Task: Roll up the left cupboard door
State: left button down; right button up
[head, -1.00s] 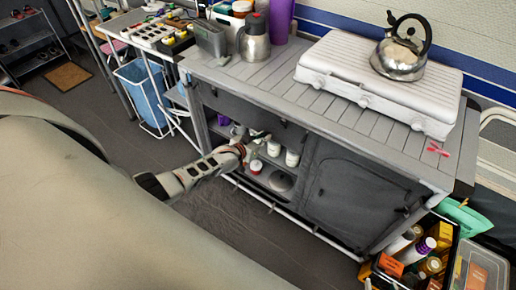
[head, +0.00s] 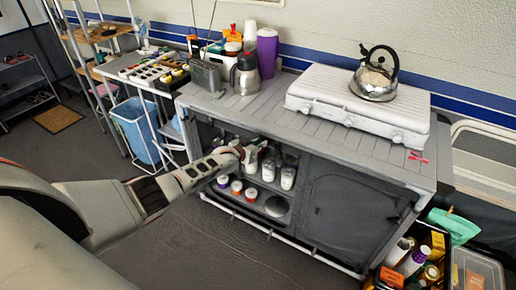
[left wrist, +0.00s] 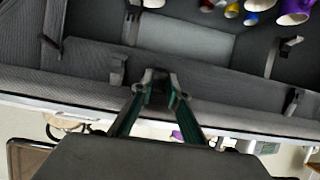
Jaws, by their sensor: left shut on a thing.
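The kitchen cupboard's left compartment is open at the front in the head view, with dark grey door fabric (head: 222,128) gathered along its top. My left gripper (head: 256,152) is at this opening, just below the top edge. In the left wrist view its fingers (left wrist: 158,86) are close together on grey fabric of the left door (left wrist: 210,92); the exact hold is hard to make out. The right cupboard door (head: 352,205) hangs flat and closed. My right gripper is in neither view.
White jars (head: 288,177) and red-lidded jars stand on shelves inside the left compartment. A white stove (head: 350,105) with a kettle (head: 375,75) stands on the worktop. A blue bin (head: 137,130) is to the left, and a filled crate (head: 410,262) is at the lower right.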

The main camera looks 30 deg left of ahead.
pick_arm(q)
jog(key=shift+r, duration=0.1)
jog(key=c, duration=2)
grip_release()
jog(key=shift+a+r, duration=0.1)
jog(key=shift+o, duration=0.2)
jog(key=shift+s, duration=0.15)
jog(key=v, duration=1.1)
jog(key=shift+s+r, duration=0.15)
jog(key=shift+s, duration=0.2)
